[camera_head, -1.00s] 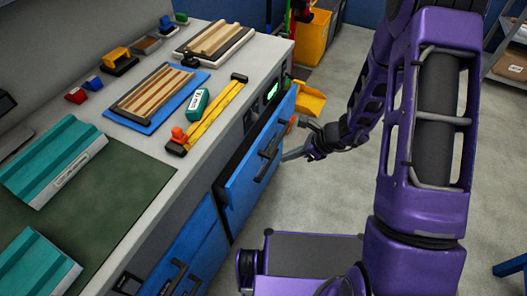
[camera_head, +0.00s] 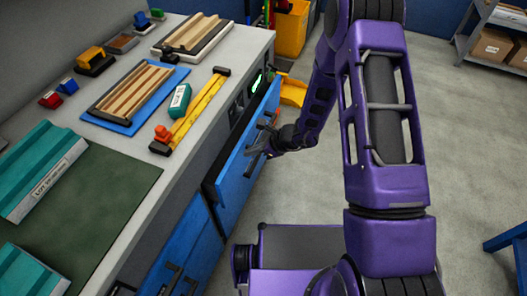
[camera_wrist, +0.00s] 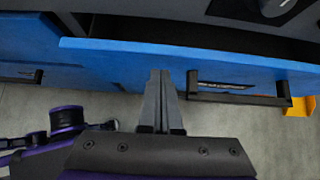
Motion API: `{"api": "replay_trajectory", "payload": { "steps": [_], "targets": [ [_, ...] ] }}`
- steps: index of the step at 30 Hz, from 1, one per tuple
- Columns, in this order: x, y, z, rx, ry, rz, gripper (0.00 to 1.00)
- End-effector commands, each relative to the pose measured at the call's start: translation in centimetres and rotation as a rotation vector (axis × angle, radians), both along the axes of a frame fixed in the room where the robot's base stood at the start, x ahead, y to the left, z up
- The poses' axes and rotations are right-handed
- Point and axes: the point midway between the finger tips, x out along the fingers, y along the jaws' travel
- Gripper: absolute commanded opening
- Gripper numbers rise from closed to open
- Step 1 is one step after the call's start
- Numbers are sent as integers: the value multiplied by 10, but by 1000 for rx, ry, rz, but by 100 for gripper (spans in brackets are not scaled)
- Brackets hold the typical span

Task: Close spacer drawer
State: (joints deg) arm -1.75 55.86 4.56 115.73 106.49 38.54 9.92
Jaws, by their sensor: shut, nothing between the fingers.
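The spacer drawer (camera_head: 243,157) is a blue-fronted drawer under the bench top, pulled part way out, with a dark gap behind its front. It also shows in the wrist view (camera_wrist: 120,60) as a long blue panel with its dark interior above. Its dark bar handle (camera_wrist: 237,97) sits to the right of my fingers. My gripper (camera_wrist: 160,76) is shut and empty, its fingertips at the blue front; I cannot tell whether they touch it. In the head view my gripper (camera_head: 253,150) is beside the drawer front and hides part of the handle.
The bench top (camera_head: 185,155) holds a blue board with wooden strips (camera_head: 130,93), a yellow rail tool (camera_head: 190,112) and teal panels (camera_head: 38,172). Lower blue drawers (camera_head: 175,255) lie below. A yellow bin (camera_head: 291,30) stands beyond the bench.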

Motion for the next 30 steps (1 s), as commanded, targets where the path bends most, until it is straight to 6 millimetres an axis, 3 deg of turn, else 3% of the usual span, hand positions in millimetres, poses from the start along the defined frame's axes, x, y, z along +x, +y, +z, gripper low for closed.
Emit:
{"api": "replay_trajectory", "payload": {
  "steps": [6, 17, 25, 30],
  "targets": [
    [5, 13, 0, 0, 2, -1, 0],
    [6, 16, -1, -1, 1, -1, 0],
    [20, 55, -3, 2, -2, 3, 0],
    [23, 63, 1, 2, -1, 0, 0]
  ]
}}
